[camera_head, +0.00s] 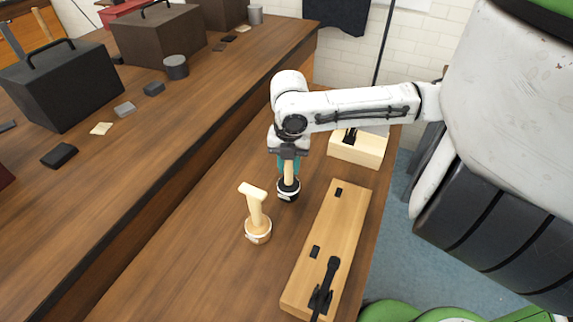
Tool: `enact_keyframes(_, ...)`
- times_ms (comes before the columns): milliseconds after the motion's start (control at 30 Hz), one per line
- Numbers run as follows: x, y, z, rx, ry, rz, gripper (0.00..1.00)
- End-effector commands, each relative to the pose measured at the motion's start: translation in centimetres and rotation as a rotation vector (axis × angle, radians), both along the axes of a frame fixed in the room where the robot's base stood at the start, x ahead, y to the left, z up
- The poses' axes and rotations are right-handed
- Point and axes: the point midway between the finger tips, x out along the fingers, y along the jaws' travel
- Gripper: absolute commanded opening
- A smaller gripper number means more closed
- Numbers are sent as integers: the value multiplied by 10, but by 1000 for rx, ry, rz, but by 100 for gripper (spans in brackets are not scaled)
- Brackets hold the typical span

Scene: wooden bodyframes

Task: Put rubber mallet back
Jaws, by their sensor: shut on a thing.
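A pale wooden mallet (254,205) stands in a round wooden base close by on the left. A long wooden block (335,225) with black fittings lies right, and another pale block (358,148) sits behind. Toolboxes (62,85) and small items occupy the raised left shelf.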

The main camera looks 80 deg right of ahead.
Motion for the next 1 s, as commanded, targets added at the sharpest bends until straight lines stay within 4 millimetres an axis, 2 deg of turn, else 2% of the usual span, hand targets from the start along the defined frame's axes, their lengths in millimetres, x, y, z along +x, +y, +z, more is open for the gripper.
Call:
enact_keyframes(100, 0, 0, -4, 0, 0, 0, 0)
enact_keyframes(133, 0, 0, -3, 0, 0, 0, 31)
enact_keyframes(367, 0, 0, -3, 0, 0, 0, 53)
enact_keyframes(600, 0, 0, -2, 0, 0, 0, 54)
enact_keyframes(733, 1, 0, 5, -1, -1, 0, 54)
enact_keyframes(867, 1, -1, 25, -4, -2, 1, 54)
enact_keyframes(1000, 1, -1, 55, -4, -2, 1, 54)
